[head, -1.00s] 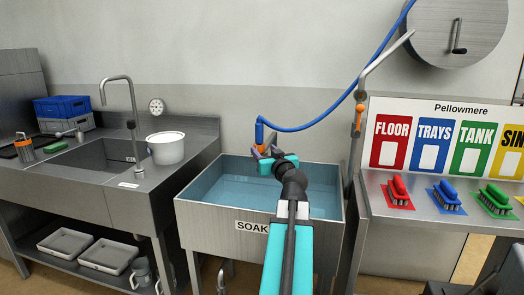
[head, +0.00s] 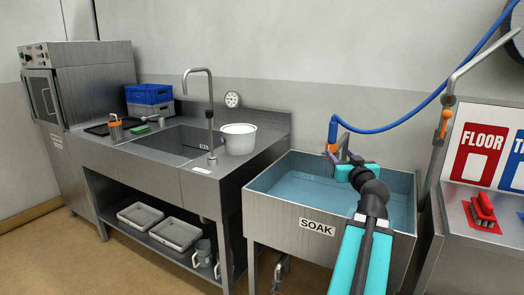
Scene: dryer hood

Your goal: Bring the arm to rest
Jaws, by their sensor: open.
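My gripper (head: 337,155) is at the end of my teal and dark arm, above the far part of the SOAK sink (head: 317,227). Its grey fingers show partly, with the wrist in front of them. It is open. The end of a blue hose (head: 333,133) hangs down right at the fingers, with a bit of orange below it. I cannot tell whether the fingers touch it. The sink holds blue-tinted water.
A steel counter with a basin (head: 175,147) and tap stands left, bearing a white pot (head: 239,139) and blue crate (head: 149,94). A tall steel machine (head: 92,85) is far left. At right, a bench holds a red brush (head: 484,210). Floor at front left is clear.

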